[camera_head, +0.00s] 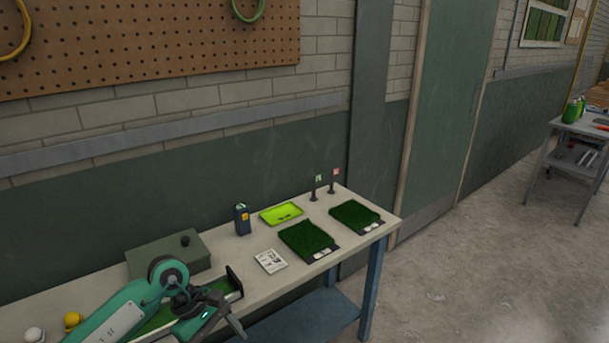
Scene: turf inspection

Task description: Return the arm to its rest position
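My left arm reaches in from the lower left, over the near left part of the workbench (225,260). My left gripper (236,324) is at the bottom of the view, by the near edge of the bench and close to a tray with a green strip (233,281). Its dark fingers are small and seen from a steep angle, so I cannot tell whether they are open or shut. I see nothing clearly held in it. My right arm and gripper are not in view.
On the bench are a grey-green box (150,259), a dark device (242,220), a lime tray (281,214), a printed card (271,261), two turf samples (307,241) (354,215) and two small flags (315,188) (333,184). Yellow (72,320) and white (33,335) balls lie left.

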